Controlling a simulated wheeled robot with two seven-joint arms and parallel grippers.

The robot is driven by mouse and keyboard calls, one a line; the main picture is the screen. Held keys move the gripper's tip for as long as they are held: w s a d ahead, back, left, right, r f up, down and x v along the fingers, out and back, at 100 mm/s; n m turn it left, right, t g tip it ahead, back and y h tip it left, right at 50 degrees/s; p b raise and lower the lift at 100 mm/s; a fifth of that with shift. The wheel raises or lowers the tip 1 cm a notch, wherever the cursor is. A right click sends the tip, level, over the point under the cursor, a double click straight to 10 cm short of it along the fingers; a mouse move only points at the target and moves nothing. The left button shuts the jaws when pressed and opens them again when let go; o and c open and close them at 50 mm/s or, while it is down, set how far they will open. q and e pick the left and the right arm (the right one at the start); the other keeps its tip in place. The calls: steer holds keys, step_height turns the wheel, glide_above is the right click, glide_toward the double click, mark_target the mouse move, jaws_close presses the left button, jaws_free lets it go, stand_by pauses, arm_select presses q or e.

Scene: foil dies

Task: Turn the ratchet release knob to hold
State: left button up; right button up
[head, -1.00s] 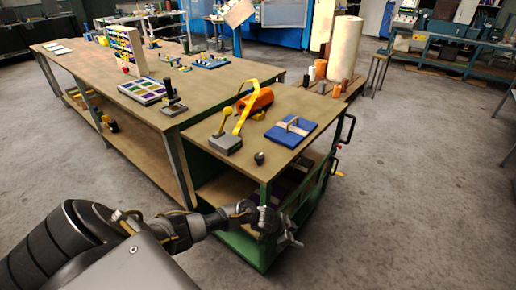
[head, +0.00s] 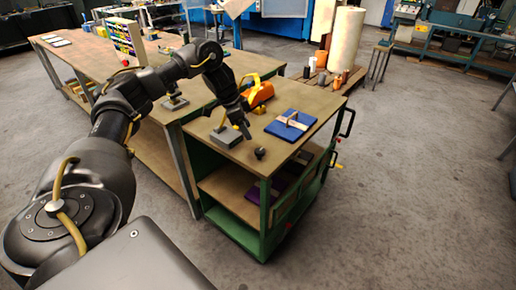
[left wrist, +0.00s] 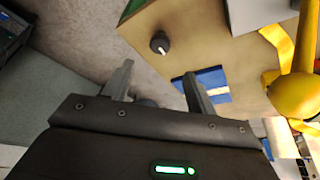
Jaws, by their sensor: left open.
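The knob (head: 260,154) is small, round and black, and stands on the top of the green-framed cart near its front corner. In the left wrist view the knob (left wrist: 160,43) shows a pale pointer line on its face. I cannot read any hold mark beside it. My left gripper (head: 245,129) is above the cart top, behind and left of the knob in the head view. In the left wrist view its two fingers (left wrist: 155,86) are apart, with nothing between them, and the knob is clear of both. My right gripper is not in view.
The cart (head: 232,228) adjoins a long bench (head: 75,62). Floor is open on the right.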

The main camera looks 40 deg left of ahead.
arm_select(q)
steer(key=b, duration=0.2)
glide_above(259, 150)
steer(key=s+a, duration=0.1)
steer(key=s, duration=0.1)
step_height(259, 150, down, 6)
steer(key=shift+a+r, duration=0.15)
steer(key=shift+r, duration=0.05)
steer(key=p+x, duration=0.1)
steer(key=x, duration=0.2)
steer(key=shift+w+f, duration=0.1)
steer(key=shift+w, duration=0.1)
steer(key=shift+w+d+f, duration=0.15)
steer(key=shift+d+f, duration=0.05)
steer(key=shift+f, duration=0.45)
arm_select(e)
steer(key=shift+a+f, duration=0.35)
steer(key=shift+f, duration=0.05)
